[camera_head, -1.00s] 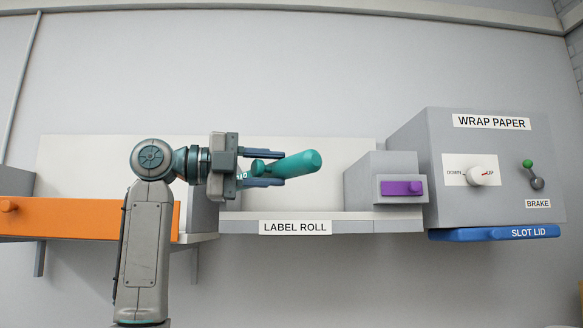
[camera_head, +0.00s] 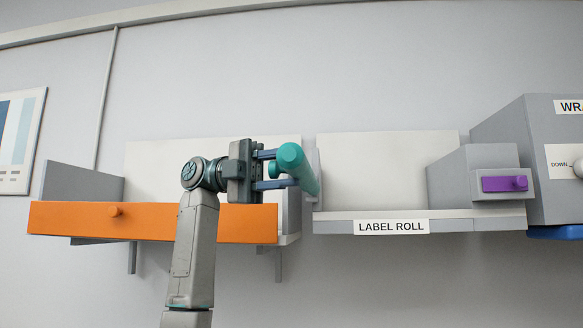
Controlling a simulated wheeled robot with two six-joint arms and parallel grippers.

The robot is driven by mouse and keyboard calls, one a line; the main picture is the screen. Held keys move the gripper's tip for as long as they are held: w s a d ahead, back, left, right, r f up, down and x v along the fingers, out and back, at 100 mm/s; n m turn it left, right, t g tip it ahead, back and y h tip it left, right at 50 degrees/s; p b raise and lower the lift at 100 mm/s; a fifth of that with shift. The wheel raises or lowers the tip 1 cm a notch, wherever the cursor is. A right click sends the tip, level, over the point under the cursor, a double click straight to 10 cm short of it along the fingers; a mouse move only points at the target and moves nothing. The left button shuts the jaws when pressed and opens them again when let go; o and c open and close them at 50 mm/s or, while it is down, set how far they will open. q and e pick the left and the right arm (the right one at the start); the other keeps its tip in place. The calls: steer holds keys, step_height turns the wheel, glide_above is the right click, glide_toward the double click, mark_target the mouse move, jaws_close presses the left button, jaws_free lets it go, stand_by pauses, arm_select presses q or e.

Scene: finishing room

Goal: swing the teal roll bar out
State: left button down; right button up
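The teal roll bar (camera_head: 299,163) sticks out toward me at the left end of the label-roll shelf (camera_head: 470,218), its round near end raised. A smaller teal knob (camera_head: 274,169) sits on its left side. My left gripper (camera_head: 280,170) comes from the left, one finger above and one below the knob, and appears shut on it. The bar hides the upper fingertip, so the exact contact is unclear. My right gripper is not in view.
An orange drawer front (camera_head: 70,218) with a knob lies left, behind my arm. A grey block (camera_head: 450,180) with a purple handle (camera_head: 503,184) stands at the shelf's right. A blue lid (camera_head: 555,232) is at the right edge. The shelf's middle looks clear.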

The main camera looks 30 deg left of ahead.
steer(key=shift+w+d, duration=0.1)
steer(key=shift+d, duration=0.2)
arm_select(q)
steer(key=c, duration=1.1)
jaws_free()
steer(key=shift+w, duration=0.1)
steer(key=shift+a, duration=0.25)
steer(key=a+b, duration=0.2)
steer(key=a, duration=0.8)
steer(key=shift+w+a, duration=0.15)
steer(key=shift+w, duration=0.05)
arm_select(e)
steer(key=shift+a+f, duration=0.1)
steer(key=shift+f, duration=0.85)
